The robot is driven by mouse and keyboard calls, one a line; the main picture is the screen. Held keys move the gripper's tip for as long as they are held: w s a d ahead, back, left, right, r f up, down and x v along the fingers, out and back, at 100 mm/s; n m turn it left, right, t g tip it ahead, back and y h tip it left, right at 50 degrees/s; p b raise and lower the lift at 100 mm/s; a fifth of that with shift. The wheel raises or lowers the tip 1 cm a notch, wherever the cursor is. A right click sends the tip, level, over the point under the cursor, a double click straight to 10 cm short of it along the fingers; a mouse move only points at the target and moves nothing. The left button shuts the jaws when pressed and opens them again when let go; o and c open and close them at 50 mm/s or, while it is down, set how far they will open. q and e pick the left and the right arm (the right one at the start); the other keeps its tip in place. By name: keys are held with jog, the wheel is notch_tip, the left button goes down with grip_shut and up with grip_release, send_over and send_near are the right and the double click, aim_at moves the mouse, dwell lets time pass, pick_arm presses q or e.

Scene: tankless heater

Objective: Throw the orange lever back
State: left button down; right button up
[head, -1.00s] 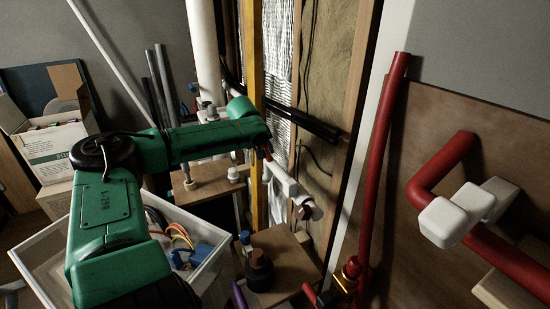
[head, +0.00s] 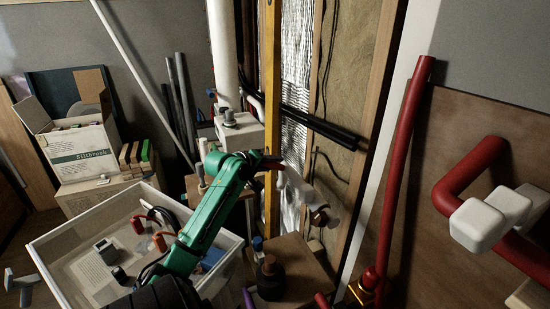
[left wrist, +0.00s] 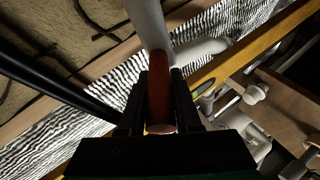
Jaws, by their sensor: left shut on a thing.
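The orange lever (left wrist: 160,98) shows in the left wrist view as a short orange-brown bar with a round end, in front of white piping (left wrist: 150,25). My left gripper (left wrist: 161,85) is shut on it, one dark finger on each side. In the head view my left gripper (head: 270,163) is beside the yellow upright post, at the upper end of the white pipe fitting (head: 302,190). The lever itself is mostly hidden or too small to make out there. My right gripper is not in view.
A white bin (head: 55,243) with cables and tools stands under my left arm. A dark bottle-like object (head: 270,280) stands on a wooden block near the front. The yellow post (head: 270,60) and red pipes (head: 400,160) stand close by.

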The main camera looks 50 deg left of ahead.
pick_arm(q)
jog(key=shift+f, duration=0.1)
dwell(0.4)
jog(key=c, duration=0.6)
grip_release()
jog(key=shift+s, duration=0.1)
jog(key=b+v, duration=0.2)
jog(key=v, duration=1.2)
jog(key=shift+s+b, duration=0.35)
jog(key=shift+b, duration=0.05)
jog(key=shift+f, duration=0.1)
